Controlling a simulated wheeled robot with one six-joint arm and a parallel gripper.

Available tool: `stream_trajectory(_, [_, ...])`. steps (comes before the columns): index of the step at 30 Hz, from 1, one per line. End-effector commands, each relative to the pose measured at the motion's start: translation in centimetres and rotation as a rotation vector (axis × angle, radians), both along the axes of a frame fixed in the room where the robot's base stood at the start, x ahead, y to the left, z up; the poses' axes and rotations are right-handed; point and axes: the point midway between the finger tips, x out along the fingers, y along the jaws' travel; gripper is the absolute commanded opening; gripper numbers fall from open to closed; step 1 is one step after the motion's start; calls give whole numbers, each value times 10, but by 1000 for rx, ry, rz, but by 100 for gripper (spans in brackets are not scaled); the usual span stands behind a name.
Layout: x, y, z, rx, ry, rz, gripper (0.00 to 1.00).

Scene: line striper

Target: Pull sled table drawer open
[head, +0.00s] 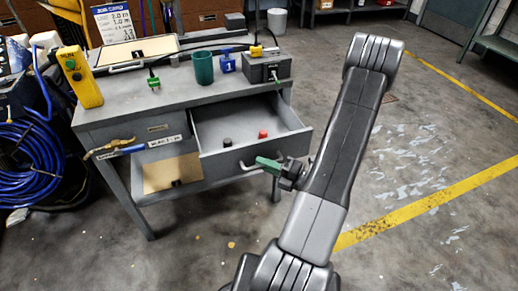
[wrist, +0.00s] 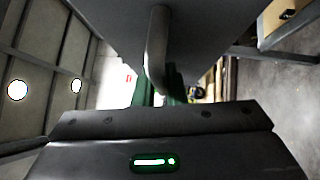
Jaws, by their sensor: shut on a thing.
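The grey sled table (head: 128,108) stands left of centre in the head view. Its upper right drawer (head: 293,143) is pulled out, with its inside showing. My gripper (head: 262,164) is at the drawer's front, its green fingers shut on the drawer handle (head: 243,165). In the wrist view the curved handle (wrist: 157,55) runs down between the green fingers of my gripper (wrist: 160,98). The fingertips' exact contact is partly hidden by the handle and my gripper's body.
A black knob (head: 227,141) and a red knob (head: 263,134) lie in the drawer. A green cup (head: 203,68), a grey box (head: 268,68) and a yellow pendant (head: 79,77) are on the tabletop. Coiled blue hose (head: 30,155) is at left. Floor on the right is clear.

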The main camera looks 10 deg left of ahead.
Motion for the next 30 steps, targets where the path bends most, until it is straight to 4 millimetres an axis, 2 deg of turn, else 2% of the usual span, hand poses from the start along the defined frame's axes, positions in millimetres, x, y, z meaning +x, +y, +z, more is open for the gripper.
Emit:
stream_trajectory(3, [-15,-10,0,0,4,-3,0])
stream_trajectory(9, [-29,-20,0,0,1,-2,0])
stream_trajectory(23, [-33,-22,-1,-1,-1,1,0])
stream_trajectory(24, [-33,-22,-1,-1,-1,1,15])
stream_trajectory(27, [-32,-22,-1,-1,-1,1,32])
stream_trajectory(30, [-32,-22,-1,-1,-1,1,32])
